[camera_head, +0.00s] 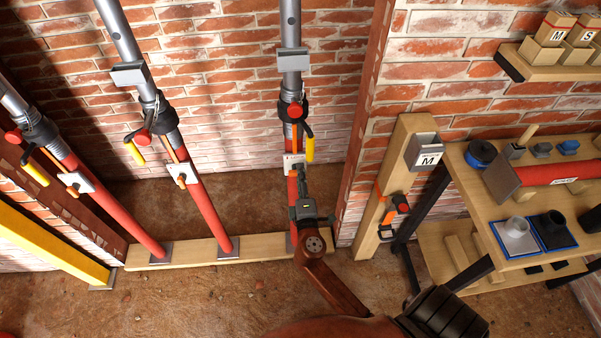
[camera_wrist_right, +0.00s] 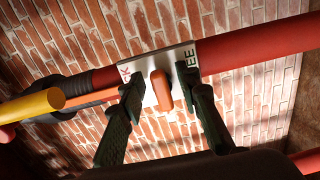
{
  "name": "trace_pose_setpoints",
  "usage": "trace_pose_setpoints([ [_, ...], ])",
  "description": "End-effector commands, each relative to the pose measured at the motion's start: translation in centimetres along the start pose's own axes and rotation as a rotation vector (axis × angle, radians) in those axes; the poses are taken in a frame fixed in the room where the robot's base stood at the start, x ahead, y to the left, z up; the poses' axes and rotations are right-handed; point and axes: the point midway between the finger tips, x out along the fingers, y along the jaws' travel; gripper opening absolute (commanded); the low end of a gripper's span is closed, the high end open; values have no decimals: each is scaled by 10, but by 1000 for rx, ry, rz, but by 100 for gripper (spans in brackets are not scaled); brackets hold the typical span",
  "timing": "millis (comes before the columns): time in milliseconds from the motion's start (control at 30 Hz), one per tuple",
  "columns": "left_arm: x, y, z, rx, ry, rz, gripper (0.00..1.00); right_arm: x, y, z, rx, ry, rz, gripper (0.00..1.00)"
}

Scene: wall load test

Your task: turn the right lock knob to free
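The right lock knob (camera_wrist_right: 161,90) is a rounded orange handle on a pale plate (camera_wrist_right: 182,62) fixed to the right prop's red tube (camera_wrist_right: 255,48). In the right wrist view the knob stands across the tube, between partly hidden lettering ending in "K" and in "EE". My right gripper (camera_wrist_right: 169,92) is open, with one dark finger on each side of the knob and visible gaps to it. In the head view the right gripper (camera_head: 302,184) is at the right prop (camera_head: 291,80), just below its plate (camera_head: 294,159). My left gripper is not in view.
Two more props (camera_head: 205,205) (camera_head: 130,228) with similar plates stand at left on a wooden sill (camera_head: 190,250). A yellow lever (camera_head: 310,150) hangs above my right gripper. A wooden post (camera_head: 375,220) and a workbench (camera_head: 465,185) are at right.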

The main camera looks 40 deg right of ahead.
Motion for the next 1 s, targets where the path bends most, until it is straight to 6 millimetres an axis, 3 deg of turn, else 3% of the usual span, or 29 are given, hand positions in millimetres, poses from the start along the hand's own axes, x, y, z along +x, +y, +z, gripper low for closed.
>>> trace_pose_setpoints([
  [300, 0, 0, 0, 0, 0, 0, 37, -65, -2, 1, 0, -1, -5, 30],
  [500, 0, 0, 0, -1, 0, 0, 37, -96, -1, 1, 0, -2, -3, 30],
  [700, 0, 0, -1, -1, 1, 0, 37, -108, -1, 0, 0, -1, -2, 30],
  [1000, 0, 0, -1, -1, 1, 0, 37, -109, 0, 0, 1, 0, -1, 30],
])
